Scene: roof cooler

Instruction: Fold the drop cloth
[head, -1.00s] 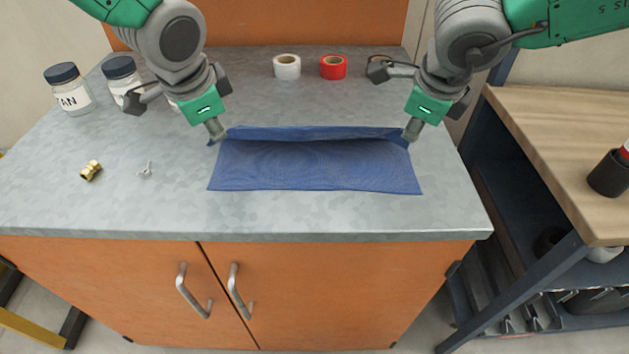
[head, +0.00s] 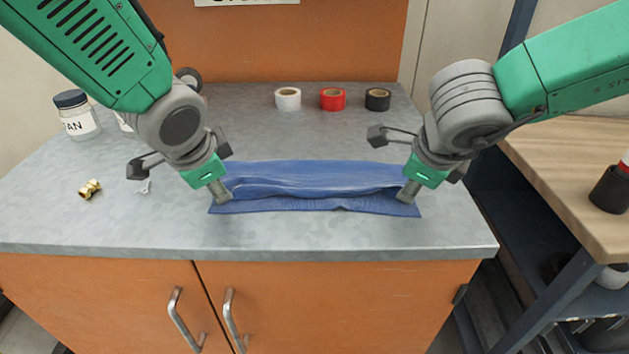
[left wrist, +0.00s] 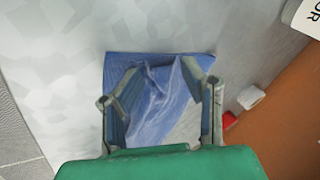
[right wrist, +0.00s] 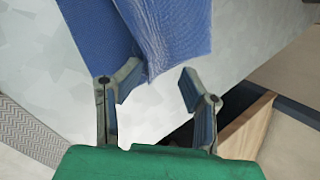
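The blue drop cloth (head: 315,180) lies on the grey worktop near its front edge. Its far part is folded toward the front over the near part, leaving a narrow strip of the lower layer showing along the front. The upper layer is wrinkled and bulges. My left gripper (head: 222,193) is at the cloth's left end, and its fingers stand apart around rumpled cloth (left wrist: 150,100) in the left wrist view. My right gripper (head: 408,192) is at the right end. In the right wrist view its fingers (right wrist: 162,78) are apart, with a cloth corner (right wrist: 170,35) close by the tips.
White (head: 288,99), red (head: 333,99) and black (head: 377,99) tape rolls stand behind the cloth. A labelled jar (head: 77,115), a brass fitting (head: 90,189) and a small wing nut (head: 146,187) are at left. A wooden bench (head: 570,160) stands at right.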

